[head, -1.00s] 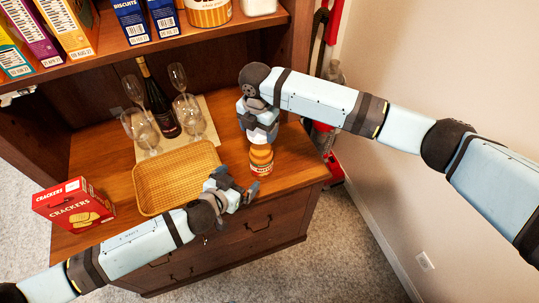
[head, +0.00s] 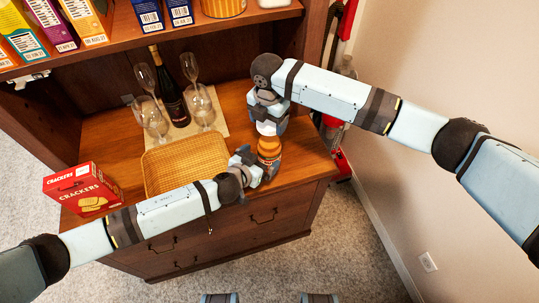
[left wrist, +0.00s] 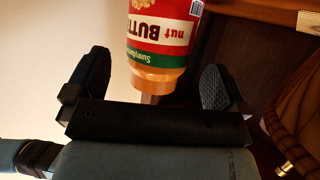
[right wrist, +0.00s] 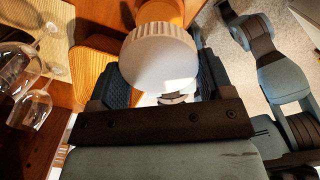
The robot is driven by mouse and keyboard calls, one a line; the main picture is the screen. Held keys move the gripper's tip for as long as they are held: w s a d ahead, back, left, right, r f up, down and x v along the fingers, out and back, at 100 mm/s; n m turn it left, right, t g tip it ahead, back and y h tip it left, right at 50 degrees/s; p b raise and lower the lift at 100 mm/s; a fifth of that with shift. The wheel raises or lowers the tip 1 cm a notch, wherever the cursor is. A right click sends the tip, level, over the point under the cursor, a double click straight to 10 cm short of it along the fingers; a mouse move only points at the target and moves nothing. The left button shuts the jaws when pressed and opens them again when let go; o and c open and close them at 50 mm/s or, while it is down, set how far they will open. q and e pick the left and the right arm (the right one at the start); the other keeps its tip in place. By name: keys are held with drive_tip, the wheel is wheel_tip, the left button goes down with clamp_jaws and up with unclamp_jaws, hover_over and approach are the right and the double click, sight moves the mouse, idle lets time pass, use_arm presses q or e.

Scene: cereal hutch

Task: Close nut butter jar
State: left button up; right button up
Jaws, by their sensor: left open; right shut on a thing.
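The nut butter jar (head: 269,152) stands upright near the hutch counter's right front corner. In the left wrist view the jar (left wrist: 160,38) appears upside down, with its red, white and green label facing me. My left gripper (head: 262,169) is open low beside the jar. In the left wrist view its fingers (left wrist: 150,82) are on either side of the jar with gaps. My right gripper (head: 268,125) is above the jar, shut on a white ribbed lid (right wrist: 160,55). Whether the lid touches the jar is hidden.
A wicker basket (head: 150,180) lies left of the jar. Behind it are wine glasses (head: 203,105) and a dark bottle (head: 172,95) on a mat. A red crackers box (head: 80,190) stands at the left. The shelf (head: 110,50) above holds boxes.

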sight(268, 142)
use_arm(q)
drive_tip(key=x, duration=0.4)
drive_tip(key=shift+w+d+f, duration=0.1)
drive_tip(key=shift+w+d, duration=0.15)
drive_tip(key=shift+w, duration=0.05)
drive_tip(key=c, duration=1.2)
use_arm(e)
drive_tip(key=shift+f, duration=2.5)
